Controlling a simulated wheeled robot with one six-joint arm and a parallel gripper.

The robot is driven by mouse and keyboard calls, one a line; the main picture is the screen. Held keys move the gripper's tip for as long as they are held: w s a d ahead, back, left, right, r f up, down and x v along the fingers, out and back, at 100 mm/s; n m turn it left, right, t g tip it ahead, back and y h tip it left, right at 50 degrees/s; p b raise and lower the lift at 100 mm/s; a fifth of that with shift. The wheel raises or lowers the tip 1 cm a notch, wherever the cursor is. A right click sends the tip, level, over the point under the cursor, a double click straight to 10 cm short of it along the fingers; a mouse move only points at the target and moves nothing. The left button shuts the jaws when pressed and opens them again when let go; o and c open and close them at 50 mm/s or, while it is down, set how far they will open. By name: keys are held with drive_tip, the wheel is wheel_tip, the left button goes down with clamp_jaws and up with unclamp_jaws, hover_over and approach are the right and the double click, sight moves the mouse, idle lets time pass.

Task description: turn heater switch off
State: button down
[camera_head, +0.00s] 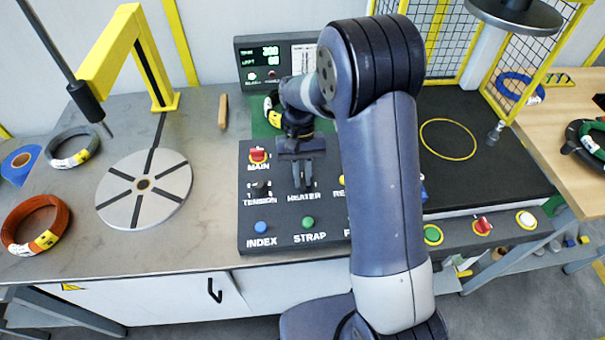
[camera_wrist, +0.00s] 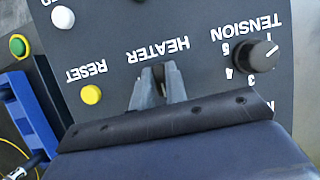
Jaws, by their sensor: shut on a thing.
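The dark control panel (camera_head: 270,238) carries the labelled controls. My gripper (camera_head: 303,188) points down over the HEATER position, just above the HEATER label. In the wrist view, the fingertips of my gripper (camera_wrist: 158,72) are close together beside the HEATER label (camera_wrist: 160,53). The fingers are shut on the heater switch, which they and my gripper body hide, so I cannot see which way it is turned.
The black TENSION knob (camera_head: 260,188) is left of my gripper, and the yellow RESET button (camera_wrist: 91,94) lies on its other side. The red MAIN switch (camera_head: 258,155) is behind TENSION. A green STRAP button (camera_head: 308,222) is in front.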

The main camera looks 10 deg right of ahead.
drive_tip(key=c, duration=1.4)
unclamp_jaws()
drive_tip(key=shift+c, duration=0.2)
drive_tip(key=v, duration=1.1)
drive_tip(key=shift+b, duration=0.45)
drive_tip(key=shift+s+f, duration=0.1)
drive_tip(key=shift+f, duration=0.05)
drive_tip(key=p+x, duration=0.1)
drive_tip(key=x, duration=0.9)
drive_tip(key=shift+s+f, duration=0.1)
drive_tip(key=shift+f, duration=0.2)
drive_tip(key=shift+r, duration=0.1)
